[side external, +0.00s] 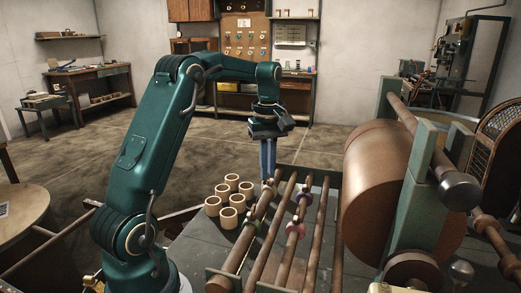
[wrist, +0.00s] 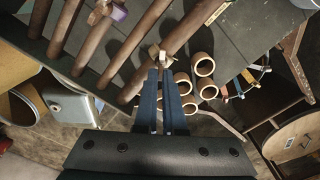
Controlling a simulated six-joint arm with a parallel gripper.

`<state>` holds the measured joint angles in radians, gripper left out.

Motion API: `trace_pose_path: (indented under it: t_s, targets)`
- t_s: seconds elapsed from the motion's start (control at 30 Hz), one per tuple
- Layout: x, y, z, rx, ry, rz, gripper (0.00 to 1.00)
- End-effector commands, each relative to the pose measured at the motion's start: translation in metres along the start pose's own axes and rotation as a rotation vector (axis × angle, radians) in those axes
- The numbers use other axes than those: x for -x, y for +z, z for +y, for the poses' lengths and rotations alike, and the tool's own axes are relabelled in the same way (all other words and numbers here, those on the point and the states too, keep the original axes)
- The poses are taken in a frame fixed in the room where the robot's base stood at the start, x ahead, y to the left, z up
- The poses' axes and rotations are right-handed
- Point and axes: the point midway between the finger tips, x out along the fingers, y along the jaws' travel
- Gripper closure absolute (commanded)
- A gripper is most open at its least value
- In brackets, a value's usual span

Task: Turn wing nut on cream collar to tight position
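The cream collar (wrist: 154,52) sits on a brown rod in the wrist view, just beyond my fingertips. The tips overlap the near side of the collar in this view, so contact is unclear. In the side view my gripper (side external: 268,178) points straight down at the far end of the rods. There its fingertips hide most of the cream collar. I cannot tell whether the fingers grip the wing nut.
Several parallel rods (side external: 285,235) carry a purple collar (side external: 305,198), a pink collar (side external: 295,230) and a green collar (side external: 251,226). Several tan tape rings (side external: 228,218) stand left of the rods on the dark bench. A large brown drum (side external: 375,180) stands at the right.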

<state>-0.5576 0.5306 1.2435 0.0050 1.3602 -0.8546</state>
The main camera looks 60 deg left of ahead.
Motion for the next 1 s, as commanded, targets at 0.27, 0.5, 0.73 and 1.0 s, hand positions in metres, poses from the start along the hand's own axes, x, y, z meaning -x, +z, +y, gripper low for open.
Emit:
trace_pose_path:
  t_s: [0.27, 0.5, 0.73, 1.0]
  targets:
    - [-0.0012, 0.0052, 0.0007, -0.048, -0.005, -0.019, 1.0]
    - [-0.0015, 0.006, 0.0025, -0.194, -0.005, -0.021, 1.0]
    - [-0.0019, 0.0071, 0.0046, -0.372, -0.004, -0.023, 1.0]
    - [-0.0022, 0.0083, 0.0066, -0.543, -0.003, -0.024, 1.0]
